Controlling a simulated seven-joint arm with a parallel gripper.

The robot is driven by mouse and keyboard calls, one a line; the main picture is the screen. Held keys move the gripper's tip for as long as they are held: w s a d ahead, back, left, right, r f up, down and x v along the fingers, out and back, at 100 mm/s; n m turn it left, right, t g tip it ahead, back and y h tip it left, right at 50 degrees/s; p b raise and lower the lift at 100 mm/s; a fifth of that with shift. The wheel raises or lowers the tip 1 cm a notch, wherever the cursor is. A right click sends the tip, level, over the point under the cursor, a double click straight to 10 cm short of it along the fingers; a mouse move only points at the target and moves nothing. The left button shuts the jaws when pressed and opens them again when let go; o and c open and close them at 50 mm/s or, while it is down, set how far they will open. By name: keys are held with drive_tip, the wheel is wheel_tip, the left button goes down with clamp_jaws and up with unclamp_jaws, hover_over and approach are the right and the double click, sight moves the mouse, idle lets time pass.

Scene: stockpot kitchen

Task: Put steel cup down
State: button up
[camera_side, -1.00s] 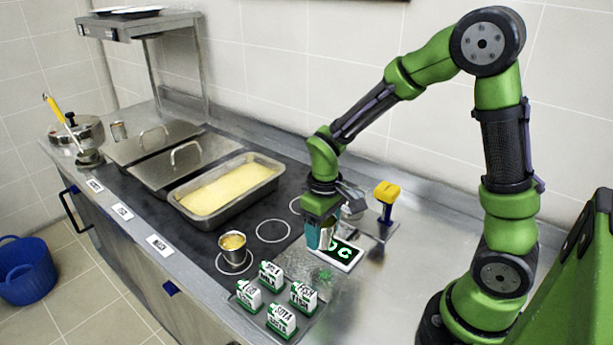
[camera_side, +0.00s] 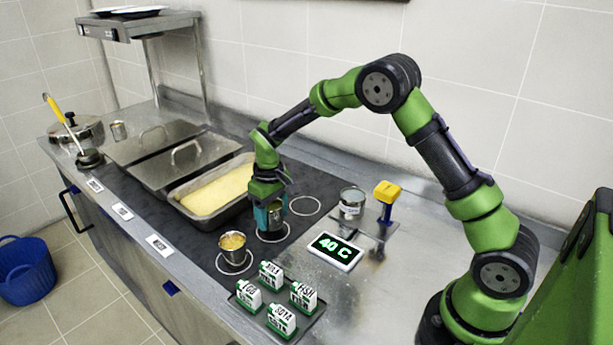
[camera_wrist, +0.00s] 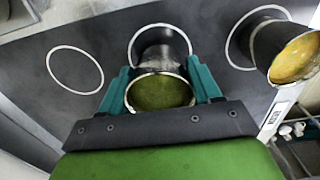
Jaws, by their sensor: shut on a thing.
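My gripper (camera_side: 268,216) is shut on a steel cup (camera_side: 277,212), with a teal finger on each side of it. In the wrist view the held cup (camera_wrist: 160,92) stands between the fingers, its rim toward the camera and green contents inside. It is over the middle white ring (camera_side: 274,236) on the dark counter strip, and its base falls about within the ring (camera_wrist: 133,42). I cannot tell whether the base touches the surface. A second steel cup (camera_side: 233,252) with yellow-orange contents stands on the ring to the left; it also shows in the wrist view (camera_wrist: 290,52).
An empty ring (camera_side: 305,205) lies to the right. A pan of yellow food (camera_side: 218,190) is close behind my gripper. Labelled cartons (camera_side: 282,320) stand on a tray in front. A 40 C display (camera_side: 335,251) and a grey can (camera_side: 352,203) beside a yellow-topped post (camera_side: 387,195) are at right.

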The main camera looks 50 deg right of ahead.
drive_tip(key=shift+f, duration=0.8)
drive_tip(key=shift+f, duration=0.1)
drive_tip(key=o, duration=1.2)
drive_tip(key=shift+f, duration=0.1)
